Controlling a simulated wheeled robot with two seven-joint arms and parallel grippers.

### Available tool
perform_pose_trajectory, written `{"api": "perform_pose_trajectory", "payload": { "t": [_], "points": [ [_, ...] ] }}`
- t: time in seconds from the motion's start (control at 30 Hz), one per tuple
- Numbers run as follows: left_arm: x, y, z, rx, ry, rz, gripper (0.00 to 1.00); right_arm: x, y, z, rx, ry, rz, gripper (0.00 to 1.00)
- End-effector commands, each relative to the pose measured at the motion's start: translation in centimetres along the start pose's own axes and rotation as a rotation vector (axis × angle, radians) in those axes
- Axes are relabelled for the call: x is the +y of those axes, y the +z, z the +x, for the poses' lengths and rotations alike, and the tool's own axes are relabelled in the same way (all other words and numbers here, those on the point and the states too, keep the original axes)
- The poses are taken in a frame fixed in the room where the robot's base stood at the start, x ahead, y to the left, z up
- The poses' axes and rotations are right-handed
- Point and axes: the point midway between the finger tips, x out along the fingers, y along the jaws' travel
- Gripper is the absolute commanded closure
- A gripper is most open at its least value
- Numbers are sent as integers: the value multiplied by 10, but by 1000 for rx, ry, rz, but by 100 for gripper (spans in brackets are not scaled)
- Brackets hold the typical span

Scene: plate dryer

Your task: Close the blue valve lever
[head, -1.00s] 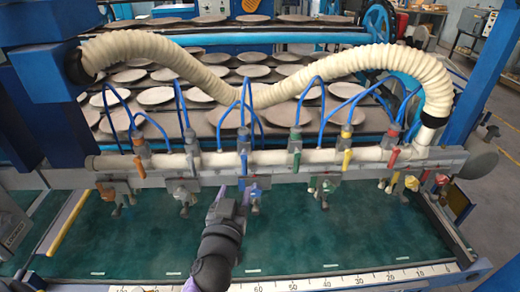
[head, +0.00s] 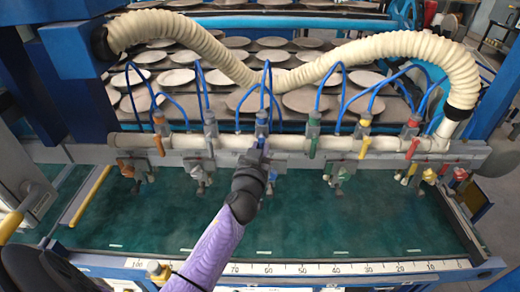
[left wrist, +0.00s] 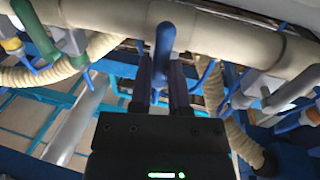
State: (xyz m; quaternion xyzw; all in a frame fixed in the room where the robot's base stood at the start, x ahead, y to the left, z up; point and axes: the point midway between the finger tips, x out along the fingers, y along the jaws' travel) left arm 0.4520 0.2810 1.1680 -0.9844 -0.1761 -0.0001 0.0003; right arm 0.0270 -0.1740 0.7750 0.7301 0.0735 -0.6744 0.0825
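The blue valve lever (left wrist: 165,38) hangs from the pale pipe in the left wrist view, straight ahead of my left gripper (left wrist: 162,68). Its lower part lies between the two dark fingers, which are close together on either side of it with little gap visible. In the head view my left gripper (head: 259,150) is at the pipe, at the middle valve, and covers most of the blue lever. My right gripper is in neither view.
A ribbed hose (head: 210,47) arches above. A green bed (head: 330,215) lies below, with plates behind the pipe.

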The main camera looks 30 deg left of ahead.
Motion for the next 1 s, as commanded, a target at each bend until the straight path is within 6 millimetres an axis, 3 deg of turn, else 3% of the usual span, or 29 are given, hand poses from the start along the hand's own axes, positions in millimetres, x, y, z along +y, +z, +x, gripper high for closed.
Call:
{"api": "perform_pose_trajectory", "payload": {
  "t": [0.57,1.0],
  "points": [
    [-1,-2,0,-15,0,67,100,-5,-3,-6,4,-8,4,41],
    [-7,-6,-2,-87,0,430,100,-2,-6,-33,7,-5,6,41]
  ]
}}
